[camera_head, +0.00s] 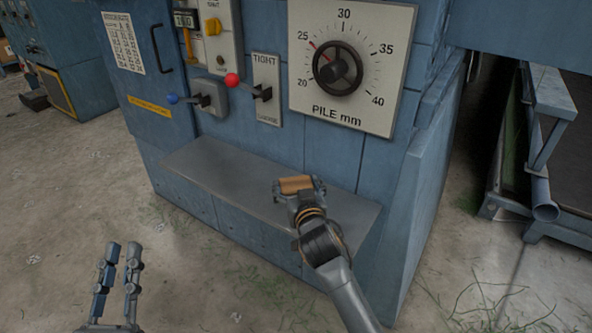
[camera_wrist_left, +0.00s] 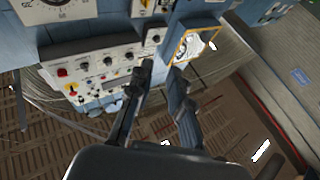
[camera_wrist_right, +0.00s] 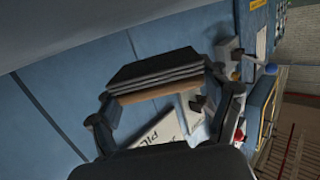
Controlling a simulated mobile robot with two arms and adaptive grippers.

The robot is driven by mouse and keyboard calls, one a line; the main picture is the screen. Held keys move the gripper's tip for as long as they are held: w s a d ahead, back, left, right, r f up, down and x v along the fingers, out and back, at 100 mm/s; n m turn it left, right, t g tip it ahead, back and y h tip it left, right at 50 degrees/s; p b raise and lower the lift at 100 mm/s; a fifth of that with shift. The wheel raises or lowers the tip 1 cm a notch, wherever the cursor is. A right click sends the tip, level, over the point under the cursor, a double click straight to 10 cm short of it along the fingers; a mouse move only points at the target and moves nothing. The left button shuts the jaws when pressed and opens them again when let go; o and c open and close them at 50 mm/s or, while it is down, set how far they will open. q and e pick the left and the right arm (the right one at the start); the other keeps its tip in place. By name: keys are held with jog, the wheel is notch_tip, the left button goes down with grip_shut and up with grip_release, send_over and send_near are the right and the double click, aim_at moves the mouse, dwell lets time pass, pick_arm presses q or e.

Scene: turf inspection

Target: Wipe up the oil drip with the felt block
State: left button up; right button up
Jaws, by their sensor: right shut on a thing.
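The felt block (camera_head: 296,184) shows as a small tan piece in the head view. In the right wrist view the felt block (camera_wrist_right: 155,70) has dark stacked layers above a tan layer. My right gripper (camera_head: 298,189) is shut on it, over the right part of the grey ledge (camera_head: 225,178) in the head view. I cannot tell if the block touches the ledge. No oil drip can be made out; the gripper and block hide part of the ledge. My left gripper (camera_head: 122,250) is open and empty, low at the left; its fingers also show in the left wrist view (camera_wrist_left: 162,72).
The blue machine front rises behind the ledge, with a pile dial (camera_head: 338,68), a red-knobbed lever (camera_head: 232,80) and a blue-knobbed lever (camera_head: 173,99). A metal frame (camera_head: 545,150) stands at the right. The concrete floor (camera_head: 90,200) at the left is open.

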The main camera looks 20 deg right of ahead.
jog(key=shift+r+p, duration=0.55)
jog(key=shift+r, duration=0.05)
jog(key=shift+r+p, duration=0.45)
jog(key=shift+p, duration=0.05)
jog(key=shift+r+p, duration=0.5)
pick_arm(q)
jog(key=s+a+f+g+y, duration=0.2)
jog(key=f+g, duration=0.3)
jog(key=f, duration=0.3)
jog(key=s+a+f+g+y, duration=0.1)
jog(key=s+a+f+g, duration=0.1)
jog(key=f+g, duration=0.4)
jog(key=shift+s+a+f+y+p, duration=0.2)
jog(key=shift+f+y+p, duration=0.25)
jog(key=shift+f, duration=1.1)
pick_arm(e)
jog(key=shift+r, duration=0.45)
